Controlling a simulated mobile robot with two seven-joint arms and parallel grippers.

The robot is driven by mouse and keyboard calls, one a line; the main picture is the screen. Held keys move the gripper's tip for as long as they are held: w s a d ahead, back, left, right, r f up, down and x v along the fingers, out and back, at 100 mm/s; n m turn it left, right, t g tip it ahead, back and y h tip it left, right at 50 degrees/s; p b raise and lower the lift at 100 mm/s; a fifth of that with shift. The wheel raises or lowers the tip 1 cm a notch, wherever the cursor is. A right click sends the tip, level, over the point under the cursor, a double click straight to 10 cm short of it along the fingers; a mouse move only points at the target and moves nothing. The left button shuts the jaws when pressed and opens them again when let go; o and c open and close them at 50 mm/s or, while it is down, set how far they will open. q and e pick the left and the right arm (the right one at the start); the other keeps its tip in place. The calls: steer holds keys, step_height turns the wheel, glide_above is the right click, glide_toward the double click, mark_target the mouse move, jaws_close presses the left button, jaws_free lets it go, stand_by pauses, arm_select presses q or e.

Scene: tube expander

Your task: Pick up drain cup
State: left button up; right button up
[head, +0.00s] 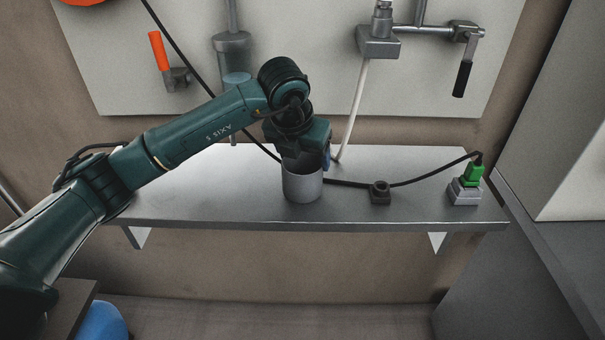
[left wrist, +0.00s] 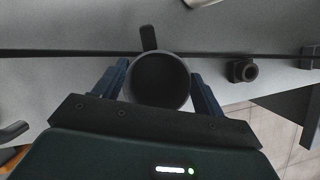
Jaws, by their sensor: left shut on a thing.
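The drain cup (head: 302,186) is a grey cylinder, upright at the middle of the metal shelf in the head view. Its dark open mouth shows in the left wrist view (left wrist: 160,80). My left gripper (head: 303,160) reaches down from above and is shut on the cup. In the left wrist view the two blue-grey fingers (left wrist: 160,86) lie on either side of the cup. I cannot tell whether the cup's base touches the shelf. My right gripper is not in view.
The shelf (head: 220,200) is mounted on the wall. A black cable (head: 425,180) runs behind the cup, past a small dark fitting (head: 379,193), to a green plug (head: 473,174) on a grey block at the right. A pale hose (head: 352,112) hangs behind. The shelf's left part is clear.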

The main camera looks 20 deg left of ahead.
arm_select(q)
steer(key=shift+c, duration=0.8)
steer(key=shift+r, duration=0.1)
